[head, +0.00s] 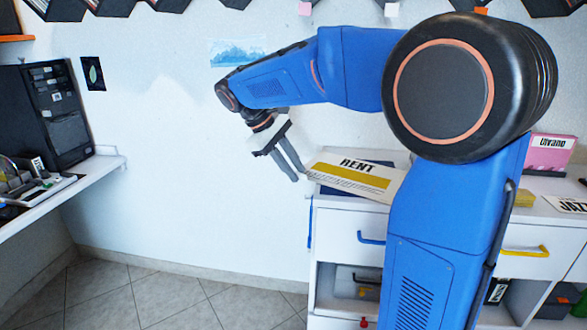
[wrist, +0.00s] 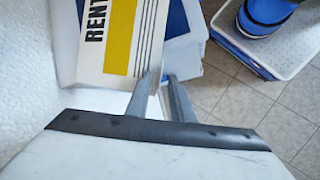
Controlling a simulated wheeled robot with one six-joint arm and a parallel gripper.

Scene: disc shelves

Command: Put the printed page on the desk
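The printed page (head: 353,176), white with a yellow band and the word RENT, lies slightly tilted over dark blue items on a white drawer cabinet. It also shows in the wrist view (wrist: 117,42). My gripper (head: 299,177) is just left of the page's near left end, its two fingers apart with a gap between them. In the wrist view, the fingertips (wrist: 164,75) overlap the page's edge; I cannot tell whether they touch it. The desk (head: 100,168) at the left is a white wall-mounted top.
A black computer tower (head: 45,115) and a keyboard-like device (head: 35,190) stand on the desk. The white cabinet (head: 335,222) has blue and yellow handles. A pink box (head: 550,152) stands at its right. Tiled floor (head: 170,295) is clear between desk and cabinet.

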